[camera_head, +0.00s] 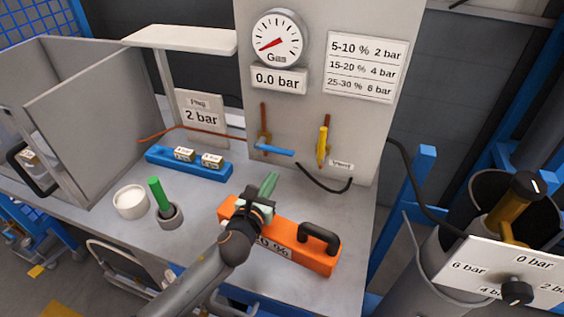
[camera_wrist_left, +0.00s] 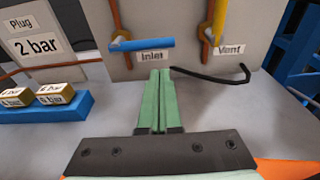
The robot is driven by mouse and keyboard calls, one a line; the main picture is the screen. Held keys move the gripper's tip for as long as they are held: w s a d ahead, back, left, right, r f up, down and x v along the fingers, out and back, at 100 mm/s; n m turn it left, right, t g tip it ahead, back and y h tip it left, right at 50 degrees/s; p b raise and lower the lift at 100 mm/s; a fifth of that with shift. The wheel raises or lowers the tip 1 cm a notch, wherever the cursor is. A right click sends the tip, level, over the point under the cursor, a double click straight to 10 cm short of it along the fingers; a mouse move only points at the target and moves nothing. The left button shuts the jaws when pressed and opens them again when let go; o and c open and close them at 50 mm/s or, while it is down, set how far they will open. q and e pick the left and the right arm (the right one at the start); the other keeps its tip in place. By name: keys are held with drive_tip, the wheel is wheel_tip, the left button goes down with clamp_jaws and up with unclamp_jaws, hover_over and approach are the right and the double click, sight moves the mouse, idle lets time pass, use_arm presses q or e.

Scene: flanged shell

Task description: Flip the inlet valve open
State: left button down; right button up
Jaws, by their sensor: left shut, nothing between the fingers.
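The inlet valve has a blue lever (camera_head: 271,149) that lies level, pointing right, on a vertical copper pipe on the grey panel. In the left wrist view the blue lever (camera_wrist_left: 142,44) sits just above the "Inlet" label (camera_wrist_left: 152,56). The vent valve beside it has a yellow lever (camera_head: 322,147) that stands upright along its pipe. My left gripper (camera_head: 270,182) is shut and empty, with its green fingers pointing at the panel. In the left wrist view its fingertips (camera_wrist_left: 160,73) are below the inlet label, apart from the lever. My right gripper is not in view.
An orange block (camera_head: 290,247) with a black handle lies under my left gripper. A blue holder (camera_head: 188,163) with small labelled blocks, a white cup (camera_head: 131,202) and a green peg (camera_head: 160,196) stand to the left. The gauge (camera_head: 277,38) reads low.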

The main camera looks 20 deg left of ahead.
use_arm(q)
drive_tip(key=w, duration=0.5)
drive_tip(key=w+f, duration=0.1)
drive_tip(key=w, duration=0.2)
drive_tip(key=shift+w+d+b, duration=0.15)
drive_tip(key=shift+b, duration=0.25)
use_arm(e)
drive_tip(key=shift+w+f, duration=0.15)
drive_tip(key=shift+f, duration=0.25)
use_arm(q)
drive_tip(key=shift+f, duration=0.1)
